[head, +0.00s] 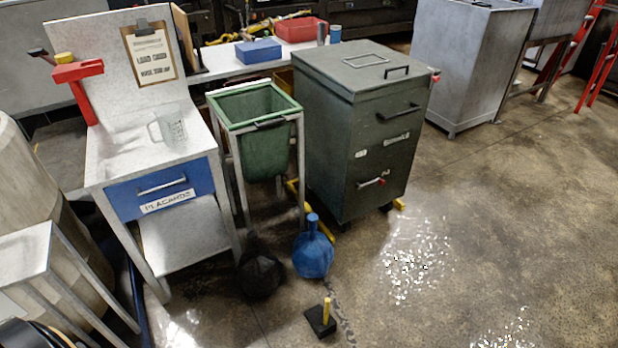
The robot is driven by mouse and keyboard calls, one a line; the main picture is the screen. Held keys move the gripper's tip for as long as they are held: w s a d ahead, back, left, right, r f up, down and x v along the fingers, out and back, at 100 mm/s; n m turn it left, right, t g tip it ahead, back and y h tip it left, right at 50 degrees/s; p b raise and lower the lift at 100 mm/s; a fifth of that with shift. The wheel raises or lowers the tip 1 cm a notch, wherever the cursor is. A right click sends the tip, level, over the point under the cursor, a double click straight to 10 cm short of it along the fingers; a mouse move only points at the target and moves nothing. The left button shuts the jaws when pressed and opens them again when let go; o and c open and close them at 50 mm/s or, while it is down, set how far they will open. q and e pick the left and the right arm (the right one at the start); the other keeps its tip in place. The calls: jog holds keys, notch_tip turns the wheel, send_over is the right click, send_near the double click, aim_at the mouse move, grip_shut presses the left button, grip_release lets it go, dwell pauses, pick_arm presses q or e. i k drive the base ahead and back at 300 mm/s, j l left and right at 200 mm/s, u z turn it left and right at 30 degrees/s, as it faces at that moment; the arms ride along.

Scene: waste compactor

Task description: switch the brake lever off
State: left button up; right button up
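No part in view is marked as the brake lever. A small black base with an upright yellow lever (326,312) stands on the floor at the bottom centre; its on or off setting cannot be told. A red bracket-like part (78,75) stands at the left edge of the white desk. Neither of my grippers is in view.
A blue bag (312,252) and a black bag (260,275) lie on the floor before the green open bin (265,130). The white desk (120,155) with a blue drawer (165,188) stands left. Open floor (500,220) lies to the right.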

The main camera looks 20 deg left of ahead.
aim_at(381, 183)
jog(key=i+u, duration=0.1)
jog(key=u, duration=0.75)
jog(key=i+l+u, duration=0.5)
jog(key=l, duration=0.2)
jog(key=i+l+u, duration=0.25)
jog(key=l, duration=0.15)
jog(key=i+l, duration=0.1)
jog(key=l, duration=0.35)
jog(key=i+l, duration=0.15)
jog(key=l, duration=0.3)
